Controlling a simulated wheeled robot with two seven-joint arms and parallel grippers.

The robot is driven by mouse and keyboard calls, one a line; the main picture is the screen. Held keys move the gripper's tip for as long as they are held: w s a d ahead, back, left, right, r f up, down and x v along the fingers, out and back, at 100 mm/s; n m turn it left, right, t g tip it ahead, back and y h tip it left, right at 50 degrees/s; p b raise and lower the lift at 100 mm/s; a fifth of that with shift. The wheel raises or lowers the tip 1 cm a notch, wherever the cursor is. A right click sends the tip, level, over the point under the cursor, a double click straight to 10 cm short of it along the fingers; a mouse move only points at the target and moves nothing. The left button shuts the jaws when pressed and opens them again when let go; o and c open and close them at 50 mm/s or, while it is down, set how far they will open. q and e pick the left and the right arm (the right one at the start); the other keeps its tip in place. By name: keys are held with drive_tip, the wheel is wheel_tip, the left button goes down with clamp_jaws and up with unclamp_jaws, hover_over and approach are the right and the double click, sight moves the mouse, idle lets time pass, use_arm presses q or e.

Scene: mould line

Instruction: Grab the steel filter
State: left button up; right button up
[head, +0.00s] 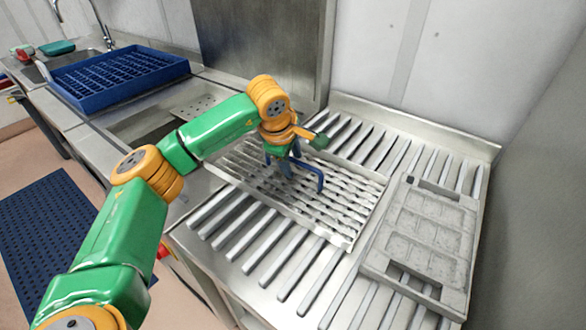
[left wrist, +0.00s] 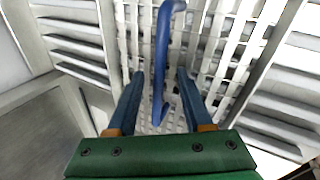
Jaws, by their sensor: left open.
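The steel filter (head: 343,215) is a flat, thin-framed lattice lying on the slatted steel table. A blue bar handle (head: 318,178) stands up from its middle. The filter's lattice (left wrist: 218,60) and the blue handle (left wrist: 161,50) also show in the left wrist view. My left gripper (head: 287,170) is over the filter, pointing down at the handle. In the left wrist view my left gripper (left wrist: 160,76) is open, with one blue finger on each side of the handle and gaps between. The head view partly hides the handle behind the gripper. My right gripper is not in view.
A grey mould plate with square recesses (head: 425,232) lies right of the filter. The slatted table (head: 262,262) has bare slats in front. A blue crate (head: 118,75) sits on the sink counter at left. A steel wall panel (head: 262,50) rises behind.

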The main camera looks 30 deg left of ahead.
use_arm(q)
drive_tip(key=shift+w+f, duration=0.15)
drive_tip(key=shift+d, duration=0.1)
clamp_jaws()
idle(1.2)
